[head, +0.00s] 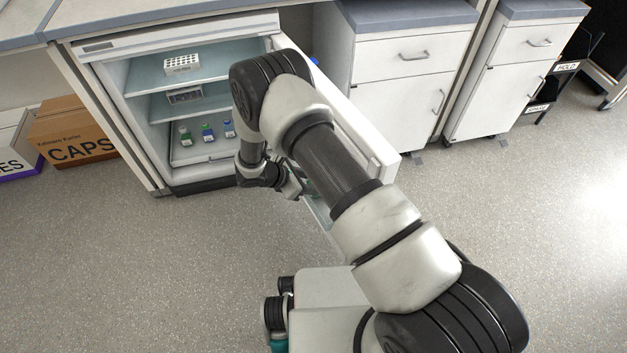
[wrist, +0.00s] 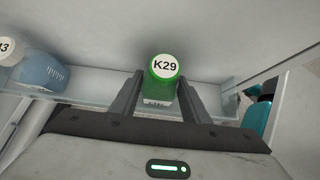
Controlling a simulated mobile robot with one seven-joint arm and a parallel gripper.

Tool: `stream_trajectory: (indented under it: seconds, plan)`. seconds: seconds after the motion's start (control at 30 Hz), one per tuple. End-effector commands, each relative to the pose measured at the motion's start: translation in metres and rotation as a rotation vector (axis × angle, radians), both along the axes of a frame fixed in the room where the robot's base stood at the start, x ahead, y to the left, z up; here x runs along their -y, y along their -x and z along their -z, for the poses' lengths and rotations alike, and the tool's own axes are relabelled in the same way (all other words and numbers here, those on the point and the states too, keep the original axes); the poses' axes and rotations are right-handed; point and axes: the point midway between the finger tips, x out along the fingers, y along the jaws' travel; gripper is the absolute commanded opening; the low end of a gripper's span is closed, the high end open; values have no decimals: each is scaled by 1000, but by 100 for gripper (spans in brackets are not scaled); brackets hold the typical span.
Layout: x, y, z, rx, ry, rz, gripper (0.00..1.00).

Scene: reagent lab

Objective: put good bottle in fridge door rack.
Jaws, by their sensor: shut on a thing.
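My gripper (wrist: 161,100) is shut on a bottle with a green cap marked K29 (wrist: 164,67). The fingers stand on either side of the bottle, and its lower part shows little. The bottle is at the fridge door rack (wrist: 218,97), a pale see-through shelf along the door's inner face. I cannot tell whether its base touches the rack floor. In the head view, my gripper (head: 296,184) is at the inner side of the open fridge door (head: 372,135), and my arm hides the bottle and most of the rack.
A blue bottle with a white cap (wrist: 40,72) stands at the rack's left. Inside the fridge (head: 133,80) are a white tube rack (head: 181,65), another rack (head: 185,96) and several small bottles (head: 207,132) at the bottom. Cardboard boxes (head: 68,130) stand left. Floor in front is clear.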

Motion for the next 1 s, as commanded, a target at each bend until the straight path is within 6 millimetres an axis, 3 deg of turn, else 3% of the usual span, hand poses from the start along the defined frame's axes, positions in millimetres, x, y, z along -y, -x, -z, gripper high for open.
stream_trajectory:
  seconds: [0.17, 0.2, 0.3, 0.67, 1.0]
  plan:
    - [0, 0, 0, 1, 0, -1, 13]
    - [0, 0, 0, 1, 0, -1, 47]
    - [0, 0, 0, 1, 0, -1, 64]
    - [-3, 1, -4, 0, -1, -1, 64]
    - [-45, 21, -53, 3, -2, -4, 64]
